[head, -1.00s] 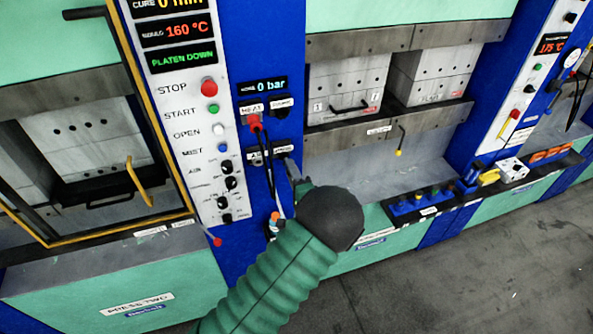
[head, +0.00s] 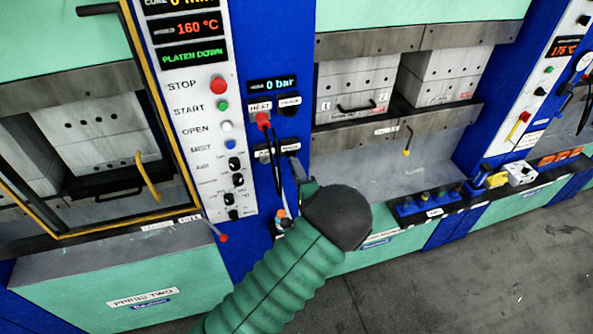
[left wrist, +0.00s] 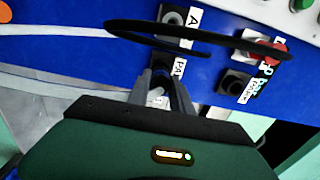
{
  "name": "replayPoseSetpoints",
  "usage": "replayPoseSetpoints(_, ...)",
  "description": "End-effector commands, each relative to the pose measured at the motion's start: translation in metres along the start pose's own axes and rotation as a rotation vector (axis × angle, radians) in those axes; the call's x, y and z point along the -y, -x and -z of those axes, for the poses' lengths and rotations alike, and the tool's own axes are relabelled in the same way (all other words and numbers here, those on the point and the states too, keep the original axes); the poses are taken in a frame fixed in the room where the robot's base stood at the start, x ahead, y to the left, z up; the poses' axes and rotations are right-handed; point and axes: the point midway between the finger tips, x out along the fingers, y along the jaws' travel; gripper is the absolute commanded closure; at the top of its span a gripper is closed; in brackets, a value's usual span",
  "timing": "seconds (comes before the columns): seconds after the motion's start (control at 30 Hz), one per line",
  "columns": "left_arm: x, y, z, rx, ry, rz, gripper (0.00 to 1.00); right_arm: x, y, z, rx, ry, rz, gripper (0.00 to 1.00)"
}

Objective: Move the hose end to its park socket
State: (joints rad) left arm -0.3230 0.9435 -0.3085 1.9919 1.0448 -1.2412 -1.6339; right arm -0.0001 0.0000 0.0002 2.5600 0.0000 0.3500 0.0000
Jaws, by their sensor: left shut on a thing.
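My left gripper (left wrist: 160,95) is shut on a small light-grey piece, apparently the hose end (left wrist: 156,97), close against the blue panel. In the head view the dark wrist of my left arm covers most of the gripper (head: 299,176). The lower park socket (head: 290,147) lies just above the fingers; its PARK label is partly hidden in the left wrist view. Whether the hose end is inside the socket or only in front of it, I cannot tell. The air socket (left wrist: 172,17) is beside it. My right gripper is out of view.
A red plug (head: 262,119) sits in the heat socket, with black cable (left wrist: 200,32) looping in front of the panel. The upper park socket (head: 289,104) is beside it. A button panel (head: 216,130) stands left; open press bays lie right. A red-tipped lever (head: 223,237) sticks out lower left.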

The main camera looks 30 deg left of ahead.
Motion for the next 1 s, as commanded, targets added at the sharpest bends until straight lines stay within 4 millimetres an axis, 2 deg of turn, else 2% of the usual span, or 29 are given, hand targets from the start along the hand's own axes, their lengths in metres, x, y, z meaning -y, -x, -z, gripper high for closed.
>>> replayPoseSetpoints(0.37, 0.0, -0.002, 0.0, 0.001, 0.0, 0.001, 1.0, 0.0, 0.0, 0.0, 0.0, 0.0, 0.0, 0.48)
replayPoseSetpoints(1.0, 0.0, -0.019, 0.0, 0.002, 0.001, 0.001, 1.0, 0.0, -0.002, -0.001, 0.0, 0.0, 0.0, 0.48)
